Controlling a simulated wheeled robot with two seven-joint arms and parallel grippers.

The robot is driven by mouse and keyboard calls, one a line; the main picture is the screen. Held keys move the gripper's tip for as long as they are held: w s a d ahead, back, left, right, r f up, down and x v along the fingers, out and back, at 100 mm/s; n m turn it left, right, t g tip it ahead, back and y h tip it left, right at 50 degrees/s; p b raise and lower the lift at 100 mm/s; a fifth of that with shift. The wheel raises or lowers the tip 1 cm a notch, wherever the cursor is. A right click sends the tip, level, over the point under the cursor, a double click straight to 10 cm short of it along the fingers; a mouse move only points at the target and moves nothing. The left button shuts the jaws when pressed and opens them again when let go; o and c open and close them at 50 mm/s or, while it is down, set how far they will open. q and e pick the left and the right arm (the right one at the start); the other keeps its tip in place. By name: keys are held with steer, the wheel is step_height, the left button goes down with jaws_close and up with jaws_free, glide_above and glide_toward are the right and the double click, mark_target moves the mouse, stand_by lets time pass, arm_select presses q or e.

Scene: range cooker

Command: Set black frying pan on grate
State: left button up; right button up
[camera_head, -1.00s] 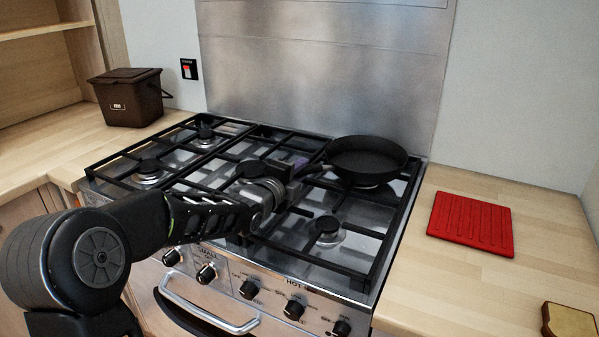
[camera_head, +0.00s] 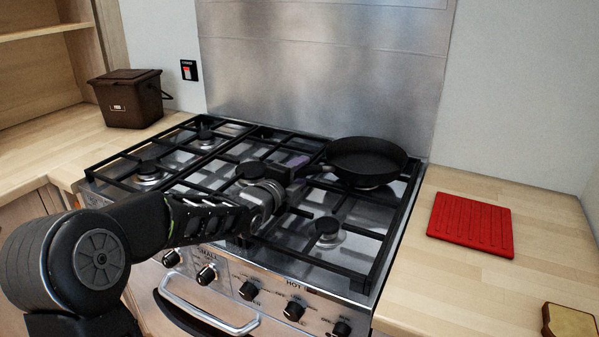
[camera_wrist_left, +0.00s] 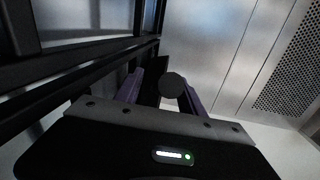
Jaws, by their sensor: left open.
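The black frying pan (camera_head: 367,158) rests level on the back right part of the hob's black grate (camera_head: 310,263), with its handle pointing left towards my left gripper. My left gripper (camera_head: 298,166) is open over the middle of the hob, at the handle's end. In the left wrist view, a dark round end, apparently of the pan's handle (camera_wrist_left: 173,87), shows between the two purple fingers. My arm's wrist hides part of the grate, and contact between the fingers and the handle cannot be made out. My right gripper is in neither view.
A red ribbed mat (camera_head: 470,224) and a slice of bread (camera_head: 570,320) lie on the right worktop. A brown lidded bin (camera_head: 130,98) stands on the left worktop. A steel splashback (camera_head: 320,70) rises behind the hob. The front right burner (camera_head: 327,230) is bare.

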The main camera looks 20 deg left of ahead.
arm_select(q)
steer(key=shift+s+a+r+b, duration=0.15)
steer(key=shift+s+r, duration=0.1)
steer(key=shift+s, duration=1.05)
steer(key=shift+s+r+b, duration=0.2)
steer(key=shift+s+r, duration=0.05)
steer(key=shift+s, duration=1)
steer(key=shift+s+a+r+b, duration=0.15)
steer(key=shift+s+r, duration=0.1)
steer(key=shift+s, duration=1.05)
